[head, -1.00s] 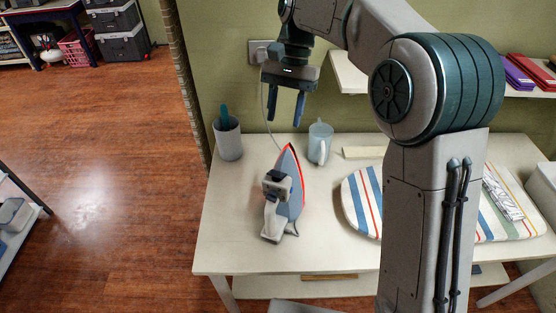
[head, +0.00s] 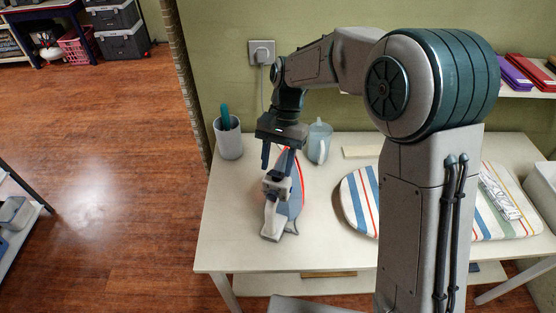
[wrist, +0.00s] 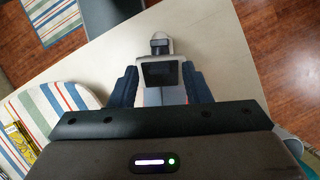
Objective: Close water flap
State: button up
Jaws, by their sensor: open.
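The iron (head: 271,218) stands upright on the white table, with a blue-grey body, a red-edged soleplate and a pale handle. It also shows in the wrist view (wrist: 161,97). A dark, boxy part near its top (head: 278,182), seemingly the water flap, shows in the wrist view (wrist: 160,74) between my fingers. I cannot tell the flap's angle. My gripper (head: 277,160) is open, pointing down over the top of the iron. In the wrist view, its blue fingers (wrist: 160,86) are on either side of the iron. Contact cannot be made out.
A grey cup with a teal-handled item (head: 229,140) and a light blue mug (head: 319,143) stand behind the iron. A striped ironing board (head: 364,200) lies to the right. The white table's (head: 225,235) front left is clear. A wall outlet (head: 262,52) is behind my arm.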

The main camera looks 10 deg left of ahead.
aim_at(275, 183)
grip_shut()
jog(key=shift+s+b, duration=0.1)
jog(key=shift+b, duration=0.3)
jog(key=t+b, duration=0.1)
jog(key=b, duration=0.1)
jog(key=s+f+t+b, duration=0.1)
jog(key=t+b, duration=0.1)
jog(key=b, duration=0.1)
jog(key=shift+s+a+f, duration=0.15)
jog(key=shift+s, duration=0.05)
jog(key=t+b, duration=0.1)
jog(key=b, duration=0.1)
jog(key=s+t+b, duration=0.1)
jog(key=t+b, duration=0.1)
jog(key=shift+f+h, duration=0.3)
jog(key=shift+h, duration=0.1)
jog(key=shift+t+b, duration=0.3)
jog(key=shift+b, duration=0.3)
jog(key=shift+r, duration=0.1)
